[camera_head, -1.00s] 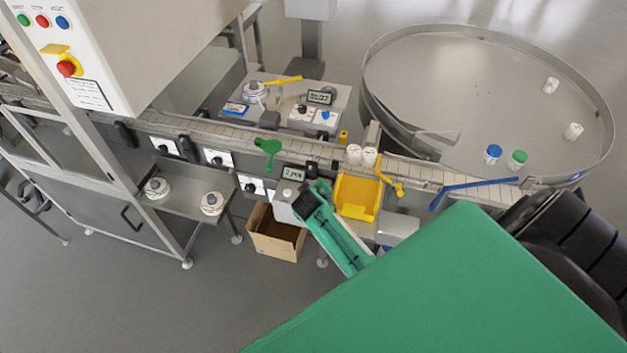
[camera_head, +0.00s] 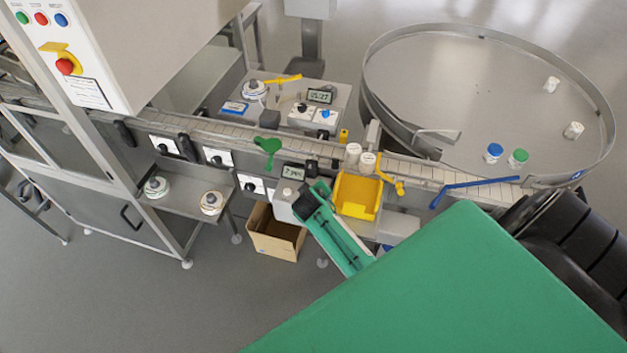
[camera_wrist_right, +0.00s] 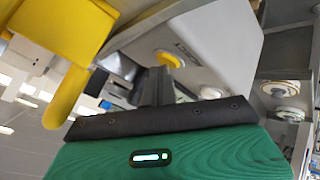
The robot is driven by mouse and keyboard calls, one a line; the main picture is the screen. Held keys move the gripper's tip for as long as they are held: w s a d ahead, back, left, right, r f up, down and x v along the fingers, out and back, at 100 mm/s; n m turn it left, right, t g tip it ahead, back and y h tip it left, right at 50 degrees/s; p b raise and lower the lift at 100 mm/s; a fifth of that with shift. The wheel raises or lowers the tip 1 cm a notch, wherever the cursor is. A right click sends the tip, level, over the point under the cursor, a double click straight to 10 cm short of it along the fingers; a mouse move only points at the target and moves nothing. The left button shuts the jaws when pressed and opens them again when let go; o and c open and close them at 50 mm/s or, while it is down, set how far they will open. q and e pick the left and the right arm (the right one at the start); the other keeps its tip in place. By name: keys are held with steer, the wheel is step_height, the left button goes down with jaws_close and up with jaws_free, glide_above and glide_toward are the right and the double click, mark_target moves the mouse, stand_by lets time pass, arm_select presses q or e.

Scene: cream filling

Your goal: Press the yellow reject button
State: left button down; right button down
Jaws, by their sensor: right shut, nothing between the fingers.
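The yellow reject button (camera_wrist_right: 170,59) shows in the right wrist view as a round yellow cap in a pale ring on a light grey box (camera_wrist_right: 215,45) with partly legible lettering. My right gripper (camera_wrist_right: 159,74) is shut and empty. Its fingertips are right at the near side of the button and overlap its lower edge in the picture; I cannot tell whether they touch it. In the head view my right gripper (camera_head: 299,205) is beside the grey box (camera_head: 283,206) at the conveyor's front, and the yellow button is not discernible there. My left gripper is not in view.
A yellow bin (camera_head: 357,195) stands just right of my right gripper. The conveyor (camera_head: 225,133) runs behind, with two white jars (camera_head: 367,163) on it. A cardboard box (camera_head: 274,236) is below. A round turntable (camera_head: 470,75) stands at the back right.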

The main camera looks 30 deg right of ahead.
steer(key=shift+r+p, duration=0.95)
steer(key=shift+p, duration=0.05)
steer(key=shift+r+p, duration=0.45)
steer(key=shift+r, duration=2)
steer(key=shift+s, duration=0.1)
